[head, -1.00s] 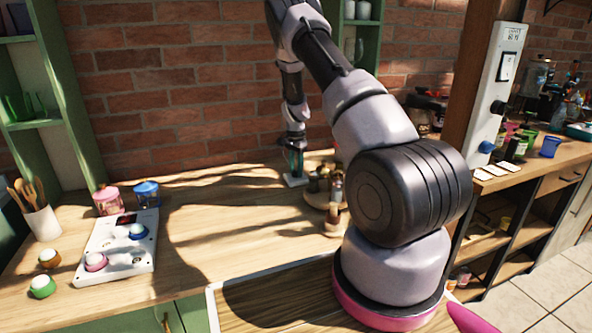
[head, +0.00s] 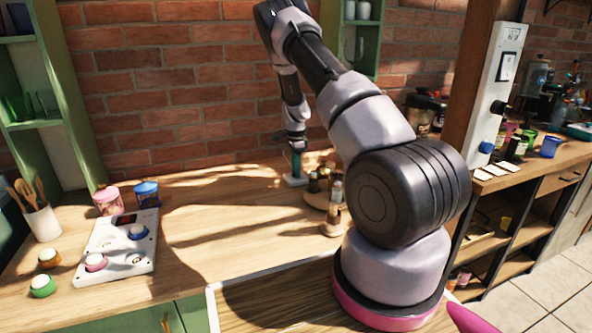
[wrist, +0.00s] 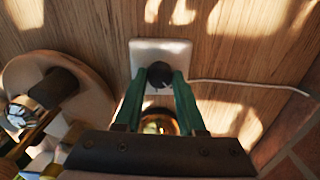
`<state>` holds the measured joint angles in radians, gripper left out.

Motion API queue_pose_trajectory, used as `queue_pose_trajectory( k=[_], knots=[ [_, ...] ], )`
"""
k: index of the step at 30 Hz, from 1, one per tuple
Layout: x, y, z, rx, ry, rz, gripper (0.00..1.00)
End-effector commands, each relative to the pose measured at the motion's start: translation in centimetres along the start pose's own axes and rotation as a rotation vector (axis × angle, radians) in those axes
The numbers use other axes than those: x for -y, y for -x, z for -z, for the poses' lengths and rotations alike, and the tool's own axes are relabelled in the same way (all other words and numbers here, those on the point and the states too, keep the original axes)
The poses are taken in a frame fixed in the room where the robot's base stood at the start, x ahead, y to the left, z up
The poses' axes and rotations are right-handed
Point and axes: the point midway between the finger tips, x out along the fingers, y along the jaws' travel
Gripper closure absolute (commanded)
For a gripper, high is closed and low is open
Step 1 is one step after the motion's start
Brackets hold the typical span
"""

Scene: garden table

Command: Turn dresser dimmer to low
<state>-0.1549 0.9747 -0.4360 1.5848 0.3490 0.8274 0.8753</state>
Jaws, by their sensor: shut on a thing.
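The dimmer is a small white square plate (wrist: 143,56) with a round black knob (wrist: 159,70), lying flat on the wooden top. In the head view its white plate (head: 292,182) shows at the back of the top, near the brick wall. My gripper (wrist: 162,83) has its green fingers on either side of the knob and is shut on it. In the head view my gripper (head: 296,166) points straight down over the plate, and the knob is hidden there. I cannot make out the knob's setting.
A round wooden stand (head: 318,200) with several bottles is close beside the dimmer; its board (wrist: 22,75) is left in the wrist view. A white cord (wrist: 250,84) runs right. A white button panel (head: 127,262) and jars lie left. The middle top is clear.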

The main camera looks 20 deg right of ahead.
Motion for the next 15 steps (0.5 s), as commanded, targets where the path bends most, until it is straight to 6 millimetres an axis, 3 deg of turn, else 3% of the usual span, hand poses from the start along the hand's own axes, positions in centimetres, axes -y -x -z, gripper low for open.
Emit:
queue_pose_trajectory(
  k=[8,9,11,15],
  knots=[
    [0.05,0.05,-0.03,0.0,0.0,0.001,1.0],
    [0.05,0.05,-0.03,0.0,0.001,0.001,0.53],
    [0.05,0.05,-0.03,0.0,0.001,0.001,0.31],
    [0.03,0.03,-0.02,0.0,0.001,0.001,0.31]
  ],
)
